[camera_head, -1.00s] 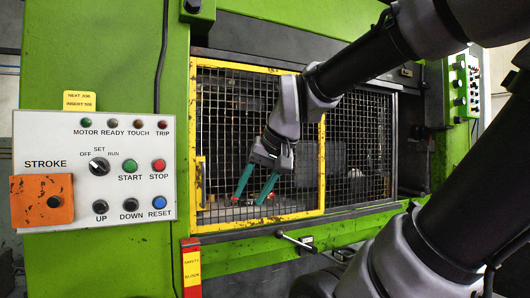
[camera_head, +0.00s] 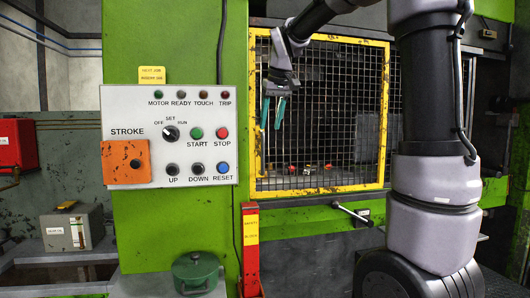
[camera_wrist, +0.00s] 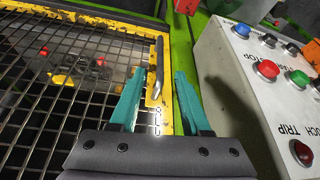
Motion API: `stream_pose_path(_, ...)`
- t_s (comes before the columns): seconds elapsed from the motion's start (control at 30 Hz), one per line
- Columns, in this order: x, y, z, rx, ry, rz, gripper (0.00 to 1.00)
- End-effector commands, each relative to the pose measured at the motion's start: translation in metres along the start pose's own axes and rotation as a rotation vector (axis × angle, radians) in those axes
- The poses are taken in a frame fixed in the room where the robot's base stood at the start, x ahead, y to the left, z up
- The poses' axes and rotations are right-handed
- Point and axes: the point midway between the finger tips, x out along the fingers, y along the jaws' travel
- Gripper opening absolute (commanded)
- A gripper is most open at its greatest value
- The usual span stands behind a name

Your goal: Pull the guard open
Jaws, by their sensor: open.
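The guard is a yellow-framed black mesh panel (camera_head: 385,120) on the front of the green press, and it looks closed. It fills the left of the wrist view (camera_wrist: 60,95). Its upright handle (camera_wrist: 157,62) is on the frame's edge nearest the control panel. My gripper (camera_head: 273,115) is open and empty in front of the guard's left edge, teal fingers pointing down. In the wrist view my gripper (camera_wrist: 160,75) has the handle showing between its fingertips, a little beyond them. I cannot see contact. In the head view the handle is hard to make out near the fingers.
The control panel (camera_head: 148,110) with its buttons stands left of the guard, close beside my gripper in the wrist view. A metal lever (camera_head: 350,212) sticks out under the guard. Red-tipped parts (camera_head: 307,169) show behind the mesh.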

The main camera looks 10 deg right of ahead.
Motion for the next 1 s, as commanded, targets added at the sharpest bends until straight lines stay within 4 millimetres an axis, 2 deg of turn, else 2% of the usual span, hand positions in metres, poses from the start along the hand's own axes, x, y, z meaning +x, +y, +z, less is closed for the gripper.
stream_pose_path(0.1, 0.007, -0.003, -0.013, -0.027, -0.011, 0.008, 0.47)
stream_pose_path(0.27, 0.020, -0.002, -0.014, -0.032, -0.014, 0.011, 0.47)
stream_pose_path(0.7, 0.098, -0.002, -0.013, -0.031, -0.015, 0.009, 0.47)
stream_pose_path(0.83, 0.110, -0.002, -0.013, -0.031, -0.013, 0.009, 0.47)
stream_pose_path(1.0, 0.115, -0.002, -0.013, -0.030, -0.012, 0.009, 0.47)
